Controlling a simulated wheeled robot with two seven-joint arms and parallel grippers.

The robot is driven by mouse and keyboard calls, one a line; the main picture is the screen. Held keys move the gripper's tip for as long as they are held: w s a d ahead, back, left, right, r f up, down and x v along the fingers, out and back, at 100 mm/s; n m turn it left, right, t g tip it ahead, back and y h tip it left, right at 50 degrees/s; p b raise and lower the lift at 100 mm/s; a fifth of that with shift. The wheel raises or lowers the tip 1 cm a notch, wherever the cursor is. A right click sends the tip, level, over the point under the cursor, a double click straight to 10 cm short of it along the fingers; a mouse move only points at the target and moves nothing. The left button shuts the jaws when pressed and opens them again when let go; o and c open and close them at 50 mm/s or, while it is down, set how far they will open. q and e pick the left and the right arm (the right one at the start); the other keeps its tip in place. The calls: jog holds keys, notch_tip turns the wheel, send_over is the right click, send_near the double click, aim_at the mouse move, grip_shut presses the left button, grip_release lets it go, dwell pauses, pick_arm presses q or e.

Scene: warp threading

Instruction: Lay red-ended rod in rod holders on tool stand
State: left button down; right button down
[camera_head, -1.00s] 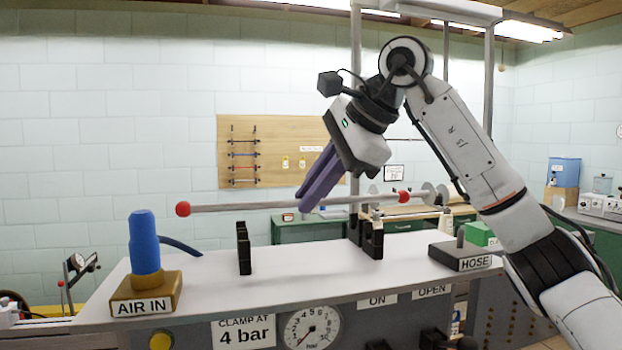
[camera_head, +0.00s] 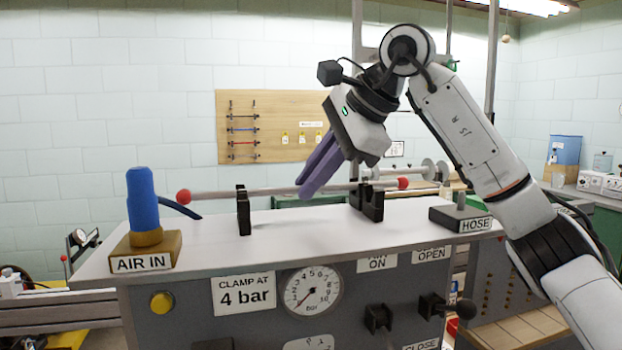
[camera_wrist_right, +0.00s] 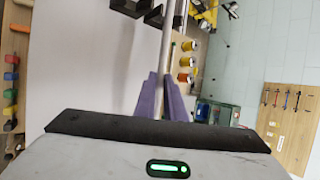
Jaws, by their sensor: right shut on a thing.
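The red-ended rod (camera_head: 270,191) is a thin grey bar with a red ball at each end, held nearly level just above the bench top. My right gripper (camera_head: 308,191) has purple fingers shut on the middle of the rod, which also shows in the wrist view (camera_wrist_right: 166,45). The left black rod holder (camera_head: 244,215) and the right black rod holder (camera_head: 372,206) stand on the tool stand (camera_head: 310,222). The rod crosses both at about the height of their tops; I cannot tell whether it rests in their slots. My left gripper is not in view.
A blue cylinder on the AIR IN block (camera_head: 145,255) stands near the rod's left end. The HOSE block (camera_head: 460,218) stands at the right. A pressure gauge (camera_head: 312,291) and knobs are on the front panel. The bench top between the holders is clear.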

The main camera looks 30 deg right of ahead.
jog(key=shift+f, duration=0.45)
dwell(0.3)
jog(key=c, duration=1.7)
grip_release()
jog(key=shift+c, duration=0.2)
jog(key=v, duration=1)
jog(key=shift+s, duration=0.15)
